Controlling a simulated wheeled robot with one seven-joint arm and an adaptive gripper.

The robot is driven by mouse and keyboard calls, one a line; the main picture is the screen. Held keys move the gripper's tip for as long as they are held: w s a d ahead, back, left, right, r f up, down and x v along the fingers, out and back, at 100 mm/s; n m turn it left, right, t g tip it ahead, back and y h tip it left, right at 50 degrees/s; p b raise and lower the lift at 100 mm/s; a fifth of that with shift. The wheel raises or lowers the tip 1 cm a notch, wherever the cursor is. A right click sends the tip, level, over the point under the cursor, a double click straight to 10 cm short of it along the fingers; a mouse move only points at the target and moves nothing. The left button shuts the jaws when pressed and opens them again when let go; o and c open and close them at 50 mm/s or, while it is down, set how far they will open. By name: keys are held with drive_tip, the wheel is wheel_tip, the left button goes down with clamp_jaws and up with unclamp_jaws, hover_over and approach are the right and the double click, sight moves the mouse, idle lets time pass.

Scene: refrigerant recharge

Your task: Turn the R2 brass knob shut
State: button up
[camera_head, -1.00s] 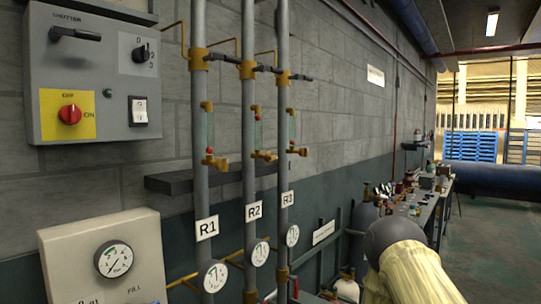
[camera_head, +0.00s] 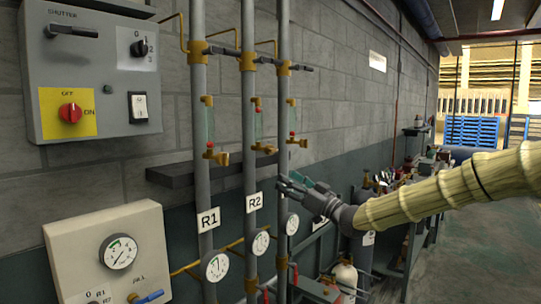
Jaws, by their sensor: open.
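The R2 brass knob (camera_head: 264,148) is on a small brass valve beside the middle grey pipe, below a sight glass (camera_head: 258,122) with a red float. The R2 label (camera_head: 254,202) is lower on that pipe. My gripper (camera_head: 284,181) is open and empty. In the picture it lies below and right of the knob, apart from it, and overlaps the R3 pipe. The R3 label is hidden behind my gripper.
Similar brass valves are on R1 (camera_head: 217,154) and R3 (camera_head: 297,141), close on both sides. A dark wall shelf (camera_head: 175,174) is behind the pipes. A control box (camera_head: 95,75) hangs upper left. A gauge panel (camera_head: 110,250) is lower left.

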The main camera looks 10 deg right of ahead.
drive_tip(key=n+y, duration=0.1)
approach(270, 149)
drive_tip(key=w, duration=0.1)
drive_tip(key=p+x, duration=0.2)
drive_tip(key=x, duration=0.1)
drive_tip(key=p+x, duration=0.1)
drive_tip(key=x, duration=0.2)
drive_tip(key=p+x, duration=0.2)
drive_tip(key=x, duration=0.2)
drive_tip(key=shift+w+d+f+p, duration=0.1)
drive_tip(key=shift+w+d+p, duration=0.1)
drive_tip(key=shift+w+p, duration=0.15)
drive_tip(key=c, duration=1)
